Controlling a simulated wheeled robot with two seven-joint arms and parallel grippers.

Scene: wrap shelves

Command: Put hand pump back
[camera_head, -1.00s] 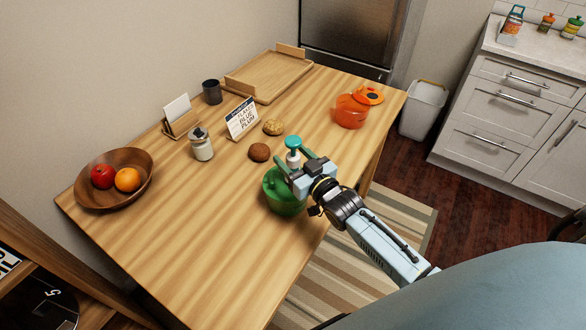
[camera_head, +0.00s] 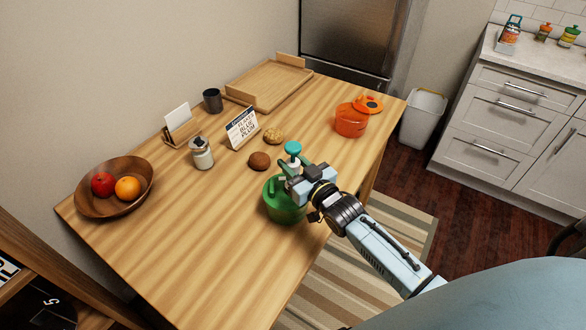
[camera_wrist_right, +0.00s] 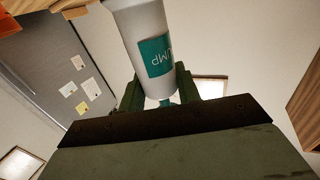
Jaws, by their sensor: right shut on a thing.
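The hand pump is a white bottle with a teal pump head (camera_head: 293,148). My right gripper (camera_head: 297,176) is shut on it and holds it upright near the table's front edge. In the right wrist view the white bottle (camera_wrist_right: 143,35) with its teal label stands between the green fingers (camera_wrist_right: 158,90). My left gripper is not in view.
The table's front left is clear.

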